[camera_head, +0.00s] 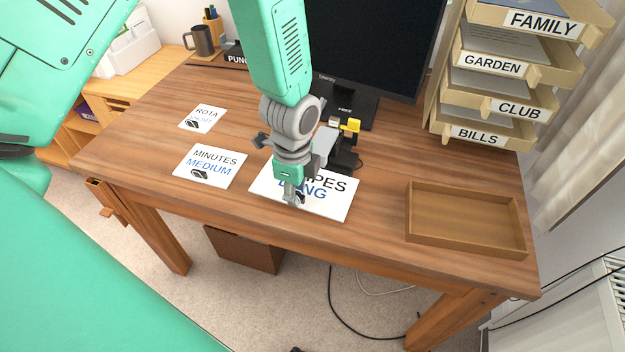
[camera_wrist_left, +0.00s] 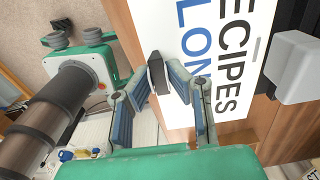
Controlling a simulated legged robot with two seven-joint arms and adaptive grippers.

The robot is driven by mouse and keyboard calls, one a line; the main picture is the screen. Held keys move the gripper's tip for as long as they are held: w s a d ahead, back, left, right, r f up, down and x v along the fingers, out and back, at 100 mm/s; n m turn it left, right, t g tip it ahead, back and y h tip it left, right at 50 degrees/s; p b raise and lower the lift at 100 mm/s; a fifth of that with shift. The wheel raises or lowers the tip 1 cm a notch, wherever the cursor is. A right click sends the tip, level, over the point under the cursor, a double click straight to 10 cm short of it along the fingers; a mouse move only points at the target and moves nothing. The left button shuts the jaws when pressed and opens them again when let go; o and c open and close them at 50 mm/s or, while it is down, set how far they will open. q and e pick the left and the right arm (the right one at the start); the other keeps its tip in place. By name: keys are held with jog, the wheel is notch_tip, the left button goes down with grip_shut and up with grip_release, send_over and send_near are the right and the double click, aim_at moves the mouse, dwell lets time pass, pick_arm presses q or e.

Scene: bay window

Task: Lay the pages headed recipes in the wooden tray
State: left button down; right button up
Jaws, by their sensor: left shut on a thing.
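The pages headed recipes (camera_head: 335,203), white with a blue word LONG, lie flat or nearly flat near the desk's front edge. My left gripper (camera_head: 293,197) is over their front-left part and covers some of the heading. In the left wrist view, the recipes pages (camera_wrist_left: 205,50) reach between my fingers, whose tips (camera_wrist_left: 165,80) are closed about the black clip (camera_wrist_left: 157,73) on their edge. I cannot tell whether the pages are lifted. The wooden tray (camera_head: 465,247) is empty and sits at the desk's right front. My right gripper is not in view.
The minutes pages (camera_head: 210,158) and rota pages (camera_head: 203,113) lie to the left. A yellow-and-black object (camera_head: 350,128) stands behind the recipes pages, by the monitor (camera_head: 370,60). A labelled letter rack (camera_head: 490,105) stands behind the tray. Bare desk lies between pages and tray.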

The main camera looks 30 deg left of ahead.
pick_arm(q)
jog(key=shift+s+d+p, duration=0.2)
jog(key=shift+s+p, duration=0.1)
jog(key=shift+s, duration=0.9)
notch_tip(320, 180, up, 5)
jog(key=p, duration=0.5)
dwell(0.4)
